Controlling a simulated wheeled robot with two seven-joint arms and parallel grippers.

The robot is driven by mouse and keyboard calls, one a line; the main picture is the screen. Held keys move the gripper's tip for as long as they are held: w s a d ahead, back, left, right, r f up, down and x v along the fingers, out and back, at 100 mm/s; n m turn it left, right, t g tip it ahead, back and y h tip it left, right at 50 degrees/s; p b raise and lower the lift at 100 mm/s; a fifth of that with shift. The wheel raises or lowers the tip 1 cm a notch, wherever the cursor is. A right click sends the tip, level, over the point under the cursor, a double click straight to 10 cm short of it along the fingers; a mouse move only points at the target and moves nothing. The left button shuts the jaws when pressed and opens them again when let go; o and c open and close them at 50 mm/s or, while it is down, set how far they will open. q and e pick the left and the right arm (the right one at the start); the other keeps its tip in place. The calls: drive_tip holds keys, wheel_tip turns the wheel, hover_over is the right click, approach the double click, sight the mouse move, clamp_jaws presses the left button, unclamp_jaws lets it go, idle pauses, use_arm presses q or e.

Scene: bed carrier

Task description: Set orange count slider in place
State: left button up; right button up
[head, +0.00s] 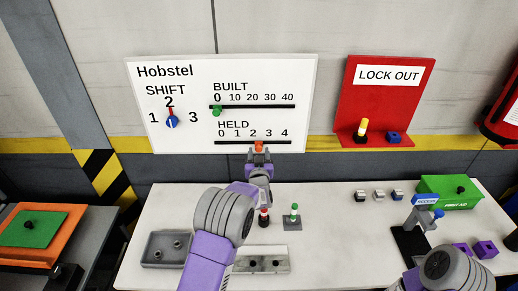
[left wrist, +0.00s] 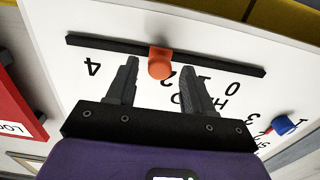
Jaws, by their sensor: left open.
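The orange slider (head: 259,147) sits on the black HELD track (head: 230,142) of the white Hobstel board (head: 150,95), below the printed numbers and between 2 and 3. It also shows in the left wrist view (left wrist: 160,63), where the board appears upside down. My left gripper (head: 259,156) is open at the slider. In the left wrist view its two dark fingers (left wrist: 160,72) stand on either side of the orange knob, with a gap on both sides. The 3 is hidden there.
A green slider (head: 217,111) sits at 0 on the BUILT track. A blue dial (head: 172,121) is under SHIFT. The white table (head: 330,245) below holds grey trays, small pegs, a stand with a blue ACCESS label and a green first-aid box (head: 450,190). A red LOCK OUT board (head: 350,100) is at right.

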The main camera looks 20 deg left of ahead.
use_arm(q)
drive_tip(key=shift+x, duration=1.4)
clamp_jaws()
